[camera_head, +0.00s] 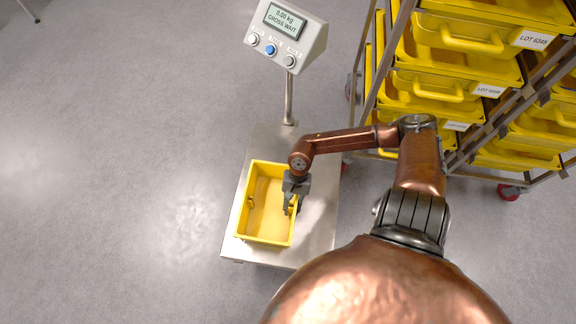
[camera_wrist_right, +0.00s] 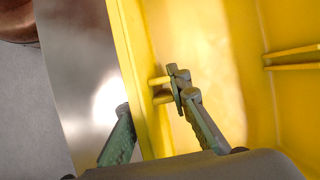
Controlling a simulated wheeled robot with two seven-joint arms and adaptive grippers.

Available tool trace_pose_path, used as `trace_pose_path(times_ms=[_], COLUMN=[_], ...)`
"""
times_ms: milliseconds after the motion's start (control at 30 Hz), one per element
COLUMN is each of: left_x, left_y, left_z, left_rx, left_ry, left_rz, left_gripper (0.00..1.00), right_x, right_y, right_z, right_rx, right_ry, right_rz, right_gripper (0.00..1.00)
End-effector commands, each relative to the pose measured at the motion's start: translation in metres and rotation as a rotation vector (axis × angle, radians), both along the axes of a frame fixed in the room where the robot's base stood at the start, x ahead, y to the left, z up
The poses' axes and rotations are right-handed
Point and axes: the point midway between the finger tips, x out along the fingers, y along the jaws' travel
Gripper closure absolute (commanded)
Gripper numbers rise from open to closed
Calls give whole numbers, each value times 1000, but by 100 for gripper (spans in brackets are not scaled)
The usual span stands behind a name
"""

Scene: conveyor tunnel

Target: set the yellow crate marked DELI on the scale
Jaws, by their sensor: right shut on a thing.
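The yellow crate (camera_head: 247,241) is over the steel platform of the scale (camera_head: 318,190). It looks level and empty, and I cannot tell whether its base touches the platform. No DELI mark shows on the sides I see. My right gripper (camera_head: 291,204) is at the crate's right wall. In the right wrist view, the gripper (camera_wrist_right: 155,125) has one finger outside and one inside the crate's wall (camera_wrist_right: 132,60), shut on it near a small yellow handle. The scale's display (camera_head: 285,18) reads 0.00 kg, GROSS WAIT. My left gripper is not in view.
A metal rack (camera_head: 384,48) with several yellow crates, labelled with LOT numbers, stands on red-wheeled casters at the right, near the scale. The scale's post (camera_head: 289,100) rises behind the platform.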

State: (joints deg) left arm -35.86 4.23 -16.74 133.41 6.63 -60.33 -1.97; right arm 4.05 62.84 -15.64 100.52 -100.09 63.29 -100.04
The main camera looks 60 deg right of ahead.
Motion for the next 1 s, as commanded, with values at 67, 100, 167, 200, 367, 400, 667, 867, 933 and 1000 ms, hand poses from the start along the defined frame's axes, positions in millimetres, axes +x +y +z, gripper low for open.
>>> trace_pose_path(times_ms=[67,100,167,200,367,400,667,867,933,1000], left_x=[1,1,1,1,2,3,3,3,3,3], left_y=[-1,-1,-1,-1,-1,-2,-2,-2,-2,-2], left_z=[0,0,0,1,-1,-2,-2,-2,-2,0], left_rx=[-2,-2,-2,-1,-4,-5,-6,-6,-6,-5], left_ry=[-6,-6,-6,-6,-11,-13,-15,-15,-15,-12], left_rz=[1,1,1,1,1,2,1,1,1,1], left_gripper=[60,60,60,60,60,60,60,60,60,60], right_x=[1,1,2,2,1,1,1,1,1,1], right_y=[0,0,0,0,0,0,0,0,0,0], right_z=[1,1,2,2,-1,-2,-2,-2,-1,1], right_rx=[1,1,1,1,1,1,0,-1,0,0], right_ry=[-3,-4,-4,-4,-3,-3,-2,-2,-2,-2], right_rz=[1,0,0,0,1,1,0,0,0,0], right_gripper=[100,100,100,100,100,100,66,66,66,66])
